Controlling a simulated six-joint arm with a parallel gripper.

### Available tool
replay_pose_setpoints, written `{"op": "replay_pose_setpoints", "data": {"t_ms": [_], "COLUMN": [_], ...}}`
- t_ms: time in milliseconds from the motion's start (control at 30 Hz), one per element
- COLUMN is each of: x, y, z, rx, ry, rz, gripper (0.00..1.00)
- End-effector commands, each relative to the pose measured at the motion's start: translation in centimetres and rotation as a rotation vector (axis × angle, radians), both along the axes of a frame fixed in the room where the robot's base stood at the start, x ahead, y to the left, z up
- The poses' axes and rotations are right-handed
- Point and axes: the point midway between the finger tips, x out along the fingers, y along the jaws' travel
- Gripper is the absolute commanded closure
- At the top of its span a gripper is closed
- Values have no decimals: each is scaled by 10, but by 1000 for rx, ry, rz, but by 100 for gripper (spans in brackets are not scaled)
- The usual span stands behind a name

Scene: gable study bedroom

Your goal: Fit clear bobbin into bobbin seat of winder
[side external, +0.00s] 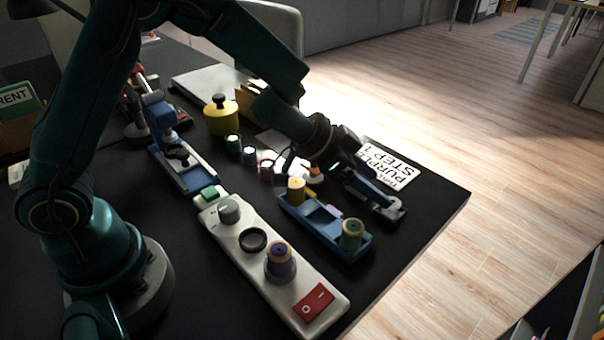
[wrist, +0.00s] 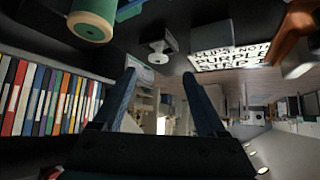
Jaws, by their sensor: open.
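The winder (side external: 232,240) is a long pale block with a grey knob, a black ring (side external: 252,240), a purple spool (side external: 281,258) and a red switch. I cannot tell for certain which part is the bobbin seat. A small pale grey piece (side external: 396,210) stands at the table's right side, by my gripper's tips. It also shows in the wrist view (wrist: 159,46), beyond and between the two fingers. It is too small to tell whether it is the clear bobbin. My gripper (side external: 382,203) is open, its two dark blue fingers (wrist: 162,98) apart with nothing between them.
A blue tray (side external: 318,226) with a yellow spool (side external: 296,189) and a green spool (side external: 352,234) lies between winder and gripper. A printed card (side external: 390,166) lies behind the gripper. Small spools and a yellow pot (side external: 221,117) stand further back. The table edge is close on the right.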

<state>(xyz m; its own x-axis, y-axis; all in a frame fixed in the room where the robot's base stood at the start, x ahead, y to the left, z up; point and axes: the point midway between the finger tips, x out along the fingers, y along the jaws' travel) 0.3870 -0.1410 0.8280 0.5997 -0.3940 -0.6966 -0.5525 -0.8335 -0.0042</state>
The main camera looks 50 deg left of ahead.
Motion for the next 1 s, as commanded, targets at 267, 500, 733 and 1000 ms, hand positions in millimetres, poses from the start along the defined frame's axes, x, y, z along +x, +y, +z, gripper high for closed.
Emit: {"op": "replay_pose_setpoints", "data": {"t_ms": [267,500,733,1000], "x": [7,22,27,27], "y": [-9,-19,-22,-22], "z": [-20,-37,-43,-42], "rx": [5,5,4,4], "ry": [17,16,15,14], "rz": [-4,-6,-4,-4], "gripper": [26,26,26,52]}}
